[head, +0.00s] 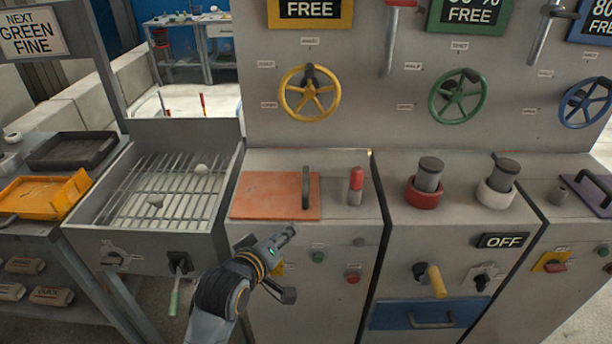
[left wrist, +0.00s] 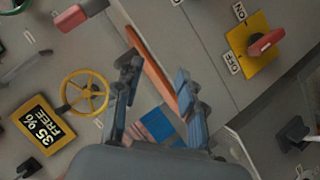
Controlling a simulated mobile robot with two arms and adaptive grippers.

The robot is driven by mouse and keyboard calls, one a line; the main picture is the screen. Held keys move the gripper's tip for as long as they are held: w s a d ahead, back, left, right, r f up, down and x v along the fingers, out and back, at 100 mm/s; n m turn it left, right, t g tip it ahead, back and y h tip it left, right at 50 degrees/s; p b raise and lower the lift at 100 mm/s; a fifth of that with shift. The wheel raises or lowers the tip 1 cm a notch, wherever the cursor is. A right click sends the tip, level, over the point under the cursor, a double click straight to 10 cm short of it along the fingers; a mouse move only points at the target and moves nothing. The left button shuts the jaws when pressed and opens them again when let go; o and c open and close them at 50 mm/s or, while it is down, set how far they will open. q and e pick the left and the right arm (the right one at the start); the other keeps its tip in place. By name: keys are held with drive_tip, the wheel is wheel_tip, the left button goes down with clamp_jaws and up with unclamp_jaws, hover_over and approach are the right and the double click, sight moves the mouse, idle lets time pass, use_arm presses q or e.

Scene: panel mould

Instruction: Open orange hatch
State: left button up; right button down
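The orange hatch (head: 268,196) lies flat and closed on top of the grey cabinet in the head view. Its dark upright handle (head: 306,188) stands near its right edge. In the left wrist view the hatch shows edge-on as an orange strip (left wrist: 152,62) between the fingers. My left gripper (head: 291,264) is open and empty, in front of the cabinet and below the hatch in the picture. Its two fingers also show spread apart in the left wrist view (left wrist: 158,82). It appears apart from the handle. My right gripper is in neither view.
A red-topped lever (head: 355,185) stands right of the hatch. A yellow handwheel (head: 309,94) is on the wall behind. A grated tray (head: 165,190) is at the left. A yellow-plated red switch (left wrist: 262,45) and several buttons are on the cabinet front near my gripper.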

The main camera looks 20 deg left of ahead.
sight(306, 175)
use_arm(q)
drive_tip(key=w+r+n+t, duration=0.2)
drive_tip(key=w+r+n, duration=0.1)
drive_tip(key=w+r, duration=0.25)
drive_tip(key=p+x, duration=0.1)
drive_tip(key=x, duration=1.1)
drive_tip(key=shift+w+a+r+p, duration=0.2)
drive_tip(key=shift+w+a+p, duration=0.05)
drive_tip(key=shift+w+p, duration=0.1)
clamp_jaws()
